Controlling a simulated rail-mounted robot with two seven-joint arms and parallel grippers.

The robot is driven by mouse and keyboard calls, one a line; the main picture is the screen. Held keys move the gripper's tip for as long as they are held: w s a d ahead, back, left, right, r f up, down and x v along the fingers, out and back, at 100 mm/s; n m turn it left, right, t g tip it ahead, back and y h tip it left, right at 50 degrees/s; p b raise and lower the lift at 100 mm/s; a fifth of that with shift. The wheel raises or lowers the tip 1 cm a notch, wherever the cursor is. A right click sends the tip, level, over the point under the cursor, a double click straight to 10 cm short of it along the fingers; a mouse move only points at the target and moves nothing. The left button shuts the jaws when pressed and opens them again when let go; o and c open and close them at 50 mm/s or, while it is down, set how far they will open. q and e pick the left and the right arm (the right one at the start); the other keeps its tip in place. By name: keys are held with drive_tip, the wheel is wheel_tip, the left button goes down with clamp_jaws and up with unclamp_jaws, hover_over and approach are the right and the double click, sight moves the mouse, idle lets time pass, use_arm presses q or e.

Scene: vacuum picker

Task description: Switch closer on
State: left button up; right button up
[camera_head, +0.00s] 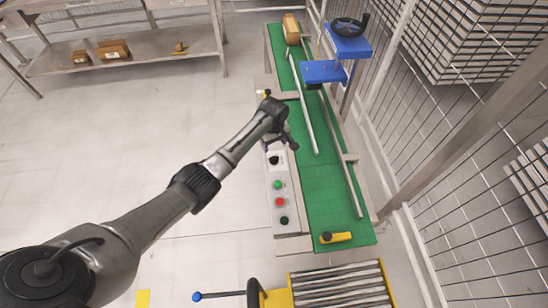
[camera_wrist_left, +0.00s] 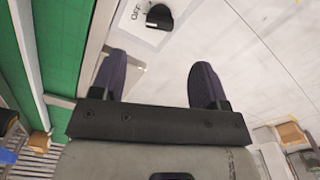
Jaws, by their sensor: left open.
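A control panel (camera_head: 269,209) beside the green conveyor carries a black rotary switch (camera_head: 275,160) on a white plate, a green button, a red button and another black knob (camera_head: 284,220). My left gripper (camera_head: 281,144) is open and empty close to the black rotary switch, at its far side. In the left wrist view, a black switch knob (camera_wrist_left: 158,17) with an "OFF" label sits beyond the two fingertips, roughly in line with the gap between them and apart from them. Which way the knob is turned is hard to tell. My right gripper is not in view.
The green conveyor belt (camera_head: 325,200) has metal guide rails, a cardboard box (camera_head: 291,28) at its far end and a yellow-black piece (camera_head: 335,237) at its near end. A blue machine (camera_head: 348,46) stands over it. A wire fence runs along the right.

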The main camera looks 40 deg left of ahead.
sight(274, 157)
use_arm(q)
wheel_tip(274, 157, down, 9)
drive_tip(key=b, duration=0.3)
drive_tip(key=shift+f, duration=0.1)
drive_tip(key=shift+c, duration=0.4)
